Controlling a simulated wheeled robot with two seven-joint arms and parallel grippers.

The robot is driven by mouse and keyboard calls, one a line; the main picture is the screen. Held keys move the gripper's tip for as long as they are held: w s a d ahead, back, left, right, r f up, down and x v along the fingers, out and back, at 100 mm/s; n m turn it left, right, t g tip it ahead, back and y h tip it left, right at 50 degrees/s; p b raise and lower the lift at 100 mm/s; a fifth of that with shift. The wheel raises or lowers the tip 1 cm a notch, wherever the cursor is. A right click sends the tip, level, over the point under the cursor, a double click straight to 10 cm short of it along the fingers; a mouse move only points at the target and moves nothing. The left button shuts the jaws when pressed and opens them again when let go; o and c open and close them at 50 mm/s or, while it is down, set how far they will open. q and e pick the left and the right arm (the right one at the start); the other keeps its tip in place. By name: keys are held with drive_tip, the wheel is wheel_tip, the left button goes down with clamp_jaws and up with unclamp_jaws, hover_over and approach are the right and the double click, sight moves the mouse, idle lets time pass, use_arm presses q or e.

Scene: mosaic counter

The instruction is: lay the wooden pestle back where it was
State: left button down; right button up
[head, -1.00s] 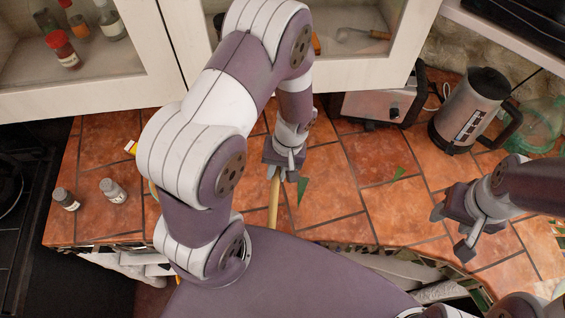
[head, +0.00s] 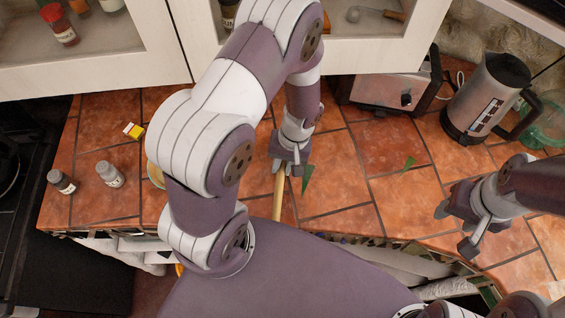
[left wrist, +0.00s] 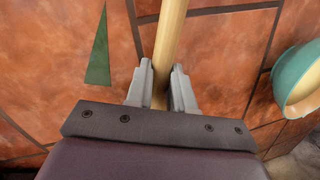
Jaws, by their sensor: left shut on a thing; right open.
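The wooden pestle (head: 277,198) is a pale, slim rod pointing toward the counter's front edge in the head view. My left gripper (head: 291,172) is shut on it, near its far end as seen from the head. In the left wrist view the pestle (left wrist: 170,40) runs between the two fingers of my left gripper (left wrist: 160,85) and out of the top of the picture. I cannot tell whether it touches the tiles. My right gripper (head: 455,230) is open and empty over the right part of the counter.
Two small jars (head: 110,174) stand at the left. A kettle (head: 487,97) and a toaster (head: 388,90) stand at the back right. A green and cream bowl (left wrist: 300,80) is beside the pestle in the wrist view. Green shards (head: 307,178) lie on the tiles.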

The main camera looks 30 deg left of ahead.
use_arm(q)
drive_tip(key=shift+f+b, duration=0.3)
drive_tip(key=shift+f, duration=0.1)
